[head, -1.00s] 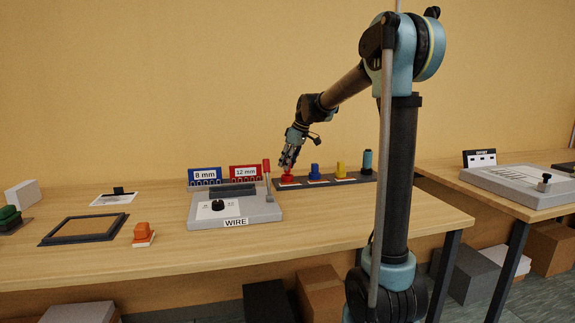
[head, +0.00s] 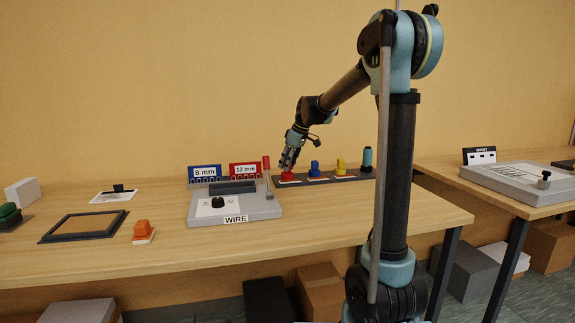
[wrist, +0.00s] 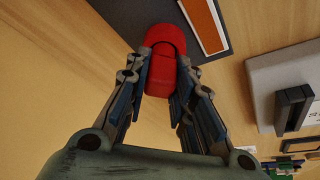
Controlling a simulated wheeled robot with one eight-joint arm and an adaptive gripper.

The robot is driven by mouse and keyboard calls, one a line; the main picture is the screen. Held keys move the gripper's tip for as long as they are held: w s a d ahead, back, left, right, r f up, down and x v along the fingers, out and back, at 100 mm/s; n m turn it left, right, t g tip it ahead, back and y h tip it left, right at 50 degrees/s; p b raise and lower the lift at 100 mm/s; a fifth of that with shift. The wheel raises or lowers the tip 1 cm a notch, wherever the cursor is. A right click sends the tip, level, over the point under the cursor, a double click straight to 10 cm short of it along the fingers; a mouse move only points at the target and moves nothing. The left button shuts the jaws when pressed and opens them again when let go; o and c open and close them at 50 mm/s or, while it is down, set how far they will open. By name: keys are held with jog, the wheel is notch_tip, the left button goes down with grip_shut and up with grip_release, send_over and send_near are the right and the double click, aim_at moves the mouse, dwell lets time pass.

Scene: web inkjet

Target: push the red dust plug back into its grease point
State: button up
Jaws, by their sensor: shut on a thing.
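The red plug (head: 288,177) is at the left end of a dark strip at the back of the table. My gripper (head: 286,167) reaches down onto it from above. In the wrist view my gripper (wrist: 161,75) is shut on the red plug (wrist: 163,42), with one finger on each side of its narrower part. The plug's wider end lies over the dark strip (wrist: 125,12). The fingers hide part of the plug, and I cannot tell how deep it sits or see an opening under it.
A blue plug (head: 315,167), a yellow plug (head: 340,167) and a teal cylinder (head: 367,160) stand to the right on the strip. A grey box marked WIRE (head: 236,206) with an upright red-handled lever (head: 267,172) is close on the left. The front right of the table is clear.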

jog(key=shift+f, duration=0.35)
jog(key=o, duration=1)
jog(key=v, duration=1.1)
jog(key=shift+d+r, duration=0.25)
jog(key=shift+r, duration=0.1)
